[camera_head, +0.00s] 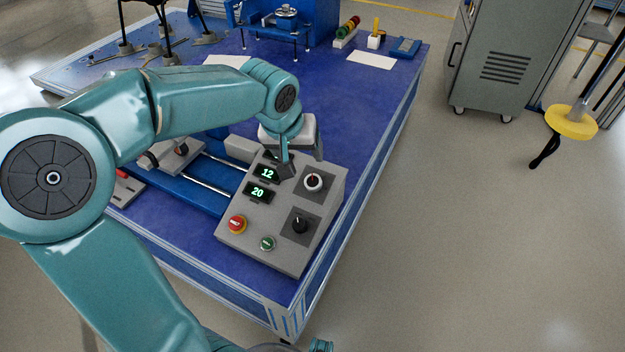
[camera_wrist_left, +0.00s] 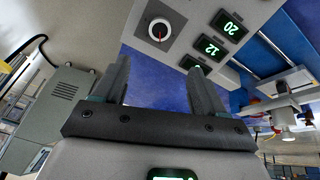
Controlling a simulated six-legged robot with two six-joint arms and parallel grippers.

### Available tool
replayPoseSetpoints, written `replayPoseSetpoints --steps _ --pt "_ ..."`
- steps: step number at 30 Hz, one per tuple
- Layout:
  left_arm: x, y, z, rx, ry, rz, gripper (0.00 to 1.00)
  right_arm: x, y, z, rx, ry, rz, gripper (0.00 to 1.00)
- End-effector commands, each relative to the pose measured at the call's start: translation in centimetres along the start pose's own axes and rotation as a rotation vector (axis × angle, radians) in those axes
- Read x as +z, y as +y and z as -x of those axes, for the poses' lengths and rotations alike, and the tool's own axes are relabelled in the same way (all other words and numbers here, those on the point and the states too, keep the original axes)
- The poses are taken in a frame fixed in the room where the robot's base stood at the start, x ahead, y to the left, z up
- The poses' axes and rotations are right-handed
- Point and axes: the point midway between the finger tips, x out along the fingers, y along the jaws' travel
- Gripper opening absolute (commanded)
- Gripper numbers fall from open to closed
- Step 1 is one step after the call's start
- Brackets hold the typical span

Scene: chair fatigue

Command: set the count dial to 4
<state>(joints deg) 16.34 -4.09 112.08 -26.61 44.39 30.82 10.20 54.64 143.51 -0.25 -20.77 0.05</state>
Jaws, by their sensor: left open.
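A grey control box (camera_head: 262,222) sits on the blue table's near corner. It carries a dial with a pale ring and dark centre (camera_head: 313,183), and a black knob (camera_head: 300,224). In the left wrist view the upper dial (camera_wrist_left: 159,31) shows a red pointer mark. Green displays read 12 (camera_head: 266,173) and 20 (camera_head: 258,192); another is mostly hidden by my gripper. I cannot tell which knob is the count dial. My left gripper (camera_head: 303,166) is open and empty, just beyond the upper dial, and its fingers (camera_wrist_left: 160,72) are apart from it.
A red button (camera_head: 237,224) and a green button (camera_head: 267,243) are on the box's near side. A blue rig with metal rods (camera_head: 208,178) lies left of it. A grey cabinet (camera_head: 500,65) and a yellow-topped stool (camera_head: 571,122) stand on the floor at right.

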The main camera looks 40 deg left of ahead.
Motion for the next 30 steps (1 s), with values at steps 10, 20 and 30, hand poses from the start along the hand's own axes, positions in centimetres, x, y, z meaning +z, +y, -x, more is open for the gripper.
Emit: replayPoseSetpoints --steps 10,20,30 --pt "0.8 0.2 -8.8 0.000 -0.007 -0.001 0.71 -0.8 1.5 -2.9 0.002 0.018 -0.019 0.43" --pt "0.5 0.3 -13.9 0.001 -0.004 -0.001 0.71 -1.2 2.3 -4.2 0.004 0.031 -0.031 0.43" --pt "0.2 0.3 -14.5 0.002 -0.003 -0.001 0.71 -1.3 2.3 -4.2 0.004 0.032 -0.032 0.43"
